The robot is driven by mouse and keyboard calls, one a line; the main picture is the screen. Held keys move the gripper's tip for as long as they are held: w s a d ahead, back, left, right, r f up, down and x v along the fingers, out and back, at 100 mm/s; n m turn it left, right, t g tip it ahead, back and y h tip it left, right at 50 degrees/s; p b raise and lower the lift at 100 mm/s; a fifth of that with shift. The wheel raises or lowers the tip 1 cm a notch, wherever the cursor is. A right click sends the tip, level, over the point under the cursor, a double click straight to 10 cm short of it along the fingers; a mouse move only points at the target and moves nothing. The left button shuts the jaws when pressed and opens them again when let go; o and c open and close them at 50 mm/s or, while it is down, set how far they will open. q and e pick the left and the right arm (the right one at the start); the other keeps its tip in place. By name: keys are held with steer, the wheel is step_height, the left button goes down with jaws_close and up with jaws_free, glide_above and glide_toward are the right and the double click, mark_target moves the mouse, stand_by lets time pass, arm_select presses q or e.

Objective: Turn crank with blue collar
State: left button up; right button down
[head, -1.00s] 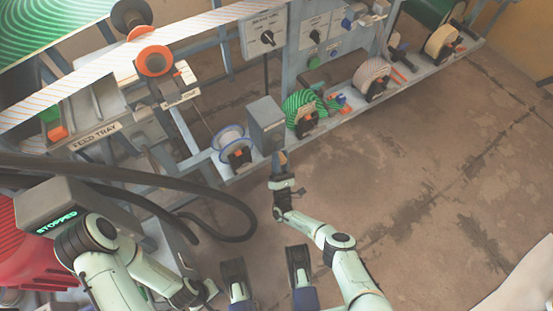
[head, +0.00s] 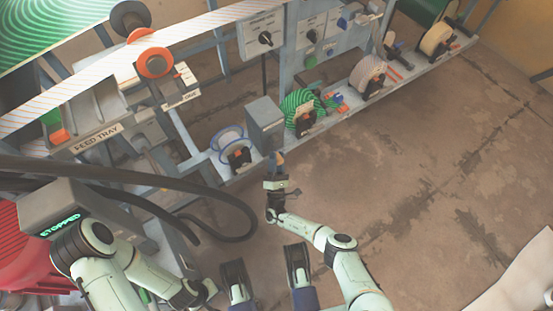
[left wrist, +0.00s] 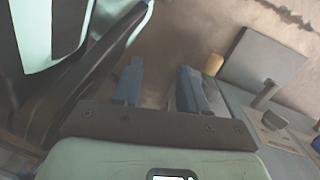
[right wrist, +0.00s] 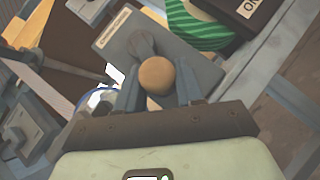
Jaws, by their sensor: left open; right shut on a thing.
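In the right wrist view, the right gripper (right wrist: 158,90) is shut around a round tan crank knob (right wrist: 157,75). A dark crank arm (right wrist: 143,42) runs from behind the knob to the labelled grey box face (right wrist: 185,65). I cannot make out a blue collar on this crank. In the left wrist view, my left gripper (left wrist: 158,85) is open and empty. It is low at the left, away from the held crank.
A blue-rimmed reel (head: 229,140) sits left of the grey box, and a green striped roll (head: 301,110) right of it. Black hoses (head: 160,195) arch across the left. A tan knob (left wrist: 214,64) shows beside the left fingers.

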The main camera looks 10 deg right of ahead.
mark_target(277, 141)
steer(key=c, duration=0.8)
jaws_free()
arm_select(q)
steer(key=w+d+r+t+p, duration=0.1)
steer(key=w+r+t+p, duration=0.3)
steer(key=w+r, duration=0.45)
arm_select(e)
steer(key=shift+h, duration=0.3)
step_height(277, 141, up, 10)
steer(key=shift+r+p, duration=0.15)
steer(key=shift+p, duration=0.3)
steer(key=shift+o, duration=0.9)
step_height(277, 141, up, 2)
steer(key=shift+r+p, duration=0.1)
steer(key=shift+p, duration=0.4)
step_height(277, 141, up, 7)
steer(key=p, duration=0.3)
steer(key=shift+c, duration=0.8)
arm_select(q)
steer(key=s+d+r+m+g+h, duration=0.1)
steer(key=s+d+r+g, duration=0.1)
steer(key=s, duration=0.3)
steer(key=shift+s+d+r, duration=0.3)
steer(key=shift+d+r, duration=0.5)
steer(key=shift+r, duration=0.1)
arm_select(e)
steer(key=shift+r, duration=0.35)
